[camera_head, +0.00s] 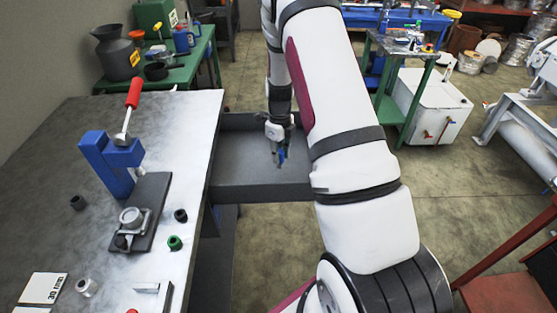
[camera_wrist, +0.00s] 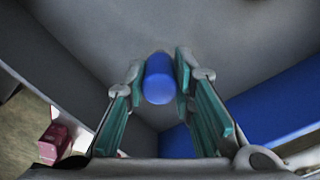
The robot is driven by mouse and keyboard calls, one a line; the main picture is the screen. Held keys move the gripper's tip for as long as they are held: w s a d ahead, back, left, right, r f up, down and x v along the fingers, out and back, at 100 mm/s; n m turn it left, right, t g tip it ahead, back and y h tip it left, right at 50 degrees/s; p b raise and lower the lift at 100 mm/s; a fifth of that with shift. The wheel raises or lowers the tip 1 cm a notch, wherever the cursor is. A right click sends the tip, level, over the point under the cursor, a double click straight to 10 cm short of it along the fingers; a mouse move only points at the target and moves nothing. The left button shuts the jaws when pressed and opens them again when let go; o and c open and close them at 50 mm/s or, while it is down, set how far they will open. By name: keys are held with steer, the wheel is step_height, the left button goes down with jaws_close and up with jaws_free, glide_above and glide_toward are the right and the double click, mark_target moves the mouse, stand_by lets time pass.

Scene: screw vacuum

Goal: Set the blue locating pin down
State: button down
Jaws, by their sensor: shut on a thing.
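My gripper (camera_head: 280,150) is down inside a grey open tray (camera_head: 262,192) beside the workbench in the head view. In the wrist view my gripper (camera_wrist: 160,76) has its two teal-lined fingers closed on the blue locating pin (camera_wrist: 159,84), a short rounded blue cylinder. The grey tray floor (camera_wrist: 230,35) lies beyond the pin. Whether the pin touches the floor cannot be told.
The metal-topped workbench (camera_head: 60,140) at left carries a blue toggle-clamp fixture (camera_head: 105,160) with a red handle, a dark plate (camera_head: 152,192) and several small bushings. A broad blue surface (camera_wrist: 275,95) lies right of the fingers in the wrist view. Tray walls surround the gripper.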

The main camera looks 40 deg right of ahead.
steer(key=shift+f, duration=1.55)
steer(key=shift+f, duration=0.15)
steer(key=c, duration=1.4)
jaws_free()
steer(key=shift+o, duration=0.2)
